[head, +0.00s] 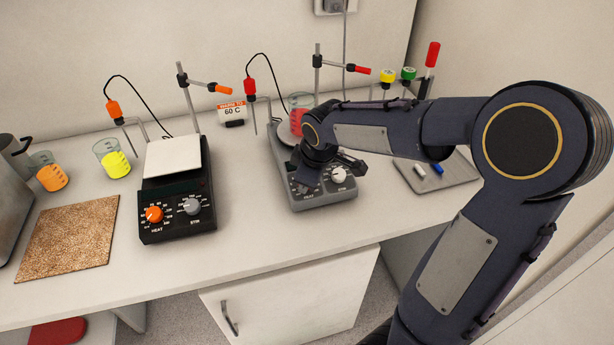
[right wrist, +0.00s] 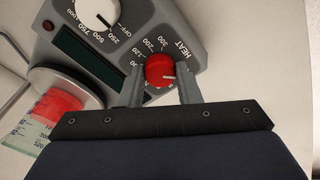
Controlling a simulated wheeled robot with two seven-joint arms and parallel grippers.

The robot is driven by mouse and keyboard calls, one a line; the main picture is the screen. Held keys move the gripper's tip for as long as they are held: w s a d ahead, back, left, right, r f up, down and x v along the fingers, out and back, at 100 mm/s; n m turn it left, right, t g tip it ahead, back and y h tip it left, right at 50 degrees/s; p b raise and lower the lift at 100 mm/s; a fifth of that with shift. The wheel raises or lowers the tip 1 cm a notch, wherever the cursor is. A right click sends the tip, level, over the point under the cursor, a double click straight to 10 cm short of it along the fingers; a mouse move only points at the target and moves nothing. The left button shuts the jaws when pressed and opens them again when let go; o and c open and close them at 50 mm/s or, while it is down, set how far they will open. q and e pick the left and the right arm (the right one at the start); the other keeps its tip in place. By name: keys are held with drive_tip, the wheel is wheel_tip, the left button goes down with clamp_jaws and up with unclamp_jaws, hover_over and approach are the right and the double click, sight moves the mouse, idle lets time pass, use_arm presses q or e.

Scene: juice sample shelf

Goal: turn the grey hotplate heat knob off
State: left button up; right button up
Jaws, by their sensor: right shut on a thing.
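The grey hotplate (head: 322,202) stands right of centre in the head view, with a beaker of red liquid (head: 297,122) on its plate. My right gripper (right wrist: 160,74) is over its front panel, shut on the red heat knob (right wrist: 160,68), one finger on each side. The knob's white pointer line points to the right in the right wrist view; the label under it is not readable. The heat knob is hidden behind my gripper in the head view. The white stir knob (head: 338,174) is beside my gripper and also shows in the right wrist view (right wrist: 98,14). My left gripper is out of view.
A black hotplate (head: 178,236) with an orange heat knob stands to the left. Orange (head: 51,178) and yellow (head: 116,164) beakers are beside it. A grey tray (head: 456,178) with markers lies to the right. Probe stands line the back. Bare counter lies between the hotplates.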

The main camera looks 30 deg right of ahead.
idle(0.5)
drive_tip(key=o, duration=1)
drive_tip(key=shift+c, duration=0.2)
drive_tip(key=shift+r, duration=0.1)
drive_tip(key=v, duration=0.7)
drive_tip(key=shift+r, duration=0.35)
drive_tip(key=shift+s, duration=0.2)
drive_tip(key=s+a+f+m+y, duration=0.2)
drive_tip(key=s+m, duration=0.3)
drive_tip(key=s, duration=0.4)
drive_tip(key=s+a+f+m+t+y, duration=0.1)
drive_tip(key=s+a+m, duration=0.4)
drive_tip(key=s, duration=0.5)
drive_tip(key=shift+a+f+y, duration=0.2)
drive_tip(key=shift+f+y, duration=0.3)
drive_tip(key=shift+f, duration=0.25)
